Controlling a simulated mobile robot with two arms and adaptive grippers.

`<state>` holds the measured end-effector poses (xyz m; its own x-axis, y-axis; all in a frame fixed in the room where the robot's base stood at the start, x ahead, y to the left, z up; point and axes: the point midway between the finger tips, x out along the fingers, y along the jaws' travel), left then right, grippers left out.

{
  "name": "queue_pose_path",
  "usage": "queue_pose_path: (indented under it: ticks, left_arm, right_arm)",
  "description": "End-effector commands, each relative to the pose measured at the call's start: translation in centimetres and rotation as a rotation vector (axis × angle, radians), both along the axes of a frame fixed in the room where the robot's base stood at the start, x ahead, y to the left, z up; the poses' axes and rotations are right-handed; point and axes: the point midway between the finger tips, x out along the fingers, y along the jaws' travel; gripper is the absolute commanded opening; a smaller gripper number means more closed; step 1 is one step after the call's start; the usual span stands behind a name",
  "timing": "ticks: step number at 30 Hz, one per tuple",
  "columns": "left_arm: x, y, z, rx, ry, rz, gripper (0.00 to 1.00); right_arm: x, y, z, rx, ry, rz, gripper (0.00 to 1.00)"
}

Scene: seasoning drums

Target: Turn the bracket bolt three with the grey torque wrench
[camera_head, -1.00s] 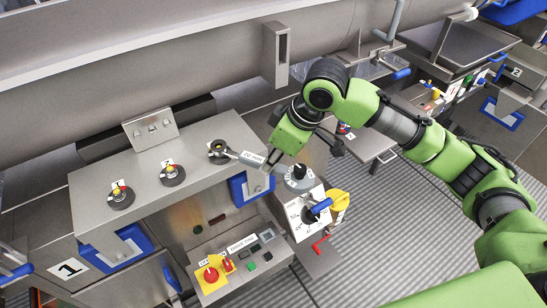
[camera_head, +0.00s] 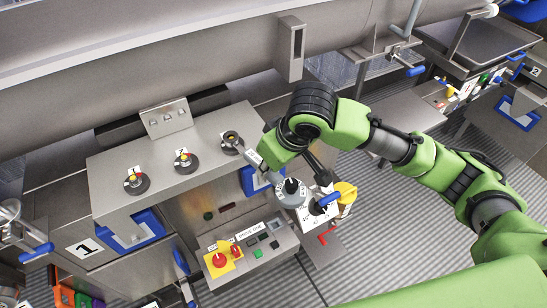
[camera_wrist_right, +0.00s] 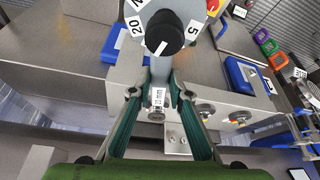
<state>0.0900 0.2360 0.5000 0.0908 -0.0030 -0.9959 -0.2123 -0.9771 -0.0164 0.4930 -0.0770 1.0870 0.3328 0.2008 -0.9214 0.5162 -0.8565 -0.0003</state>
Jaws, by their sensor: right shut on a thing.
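The grey torque wrench (camera_head: 291,198) has a round dial with a black knob and a "20 mm" label on its shaft. My right gripper (camera_head: 265,160) is shut on its shaft; the shaft shows between the fingers (camera_wrist_right: 158,85) in the right wrist view. The dial (camera_wrist_right: 165,33) shows close up in the wrist view. My left gripper is out of view.
A bolted plate (camera_head: 166,117) stands behind the fittings. A control box (camera_head: 250,255) with a red button is in front.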

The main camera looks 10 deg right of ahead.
Motion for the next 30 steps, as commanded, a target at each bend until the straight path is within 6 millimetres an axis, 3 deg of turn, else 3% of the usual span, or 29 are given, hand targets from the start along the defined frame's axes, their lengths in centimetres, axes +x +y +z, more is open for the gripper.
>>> queue_pose_path:
  ticks: [19, 30]
  left_arm:
    - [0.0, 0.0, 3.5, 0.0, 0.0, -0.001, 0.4]
    - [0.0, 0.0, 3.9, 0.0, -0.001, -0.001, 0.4]
  right_arm:
    - [-1.4, 3.0, 0.3, 0.002, 0.002, -0.217, 0.0]
    - [-1.3, 2.9, 0.2, 0.001, 0.0, -0.198, 0.0]
